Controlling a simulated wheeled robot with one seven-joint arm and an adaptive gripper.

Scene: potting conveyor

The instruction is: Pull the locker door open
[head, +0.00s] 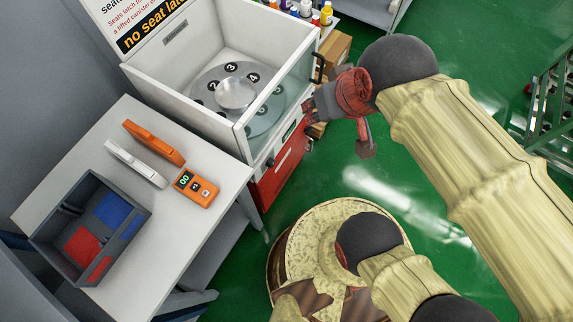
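The red front panel (285,172) of the cabinet, which looks like the locker door, stands below the white bin and appears shut. It is seen at a steep angle, with a small dark bar on it that may be its handle. My gripper (337,130) is to the right of the panel's upper part, with its red and grey fingers spread apart and nothing visible between them. One finger is near the cabinet's upper right edge; I cannot tell if it touches. The other hangs over the green floor.
Above the panel is a white bin (186,114) with a clear front, a dark handle (318,68) and a numbered disc (212,76). A white table (190,245) at left holds a dark tray (48,236) and orange tools. A cardboard box (338,47) stands behind.

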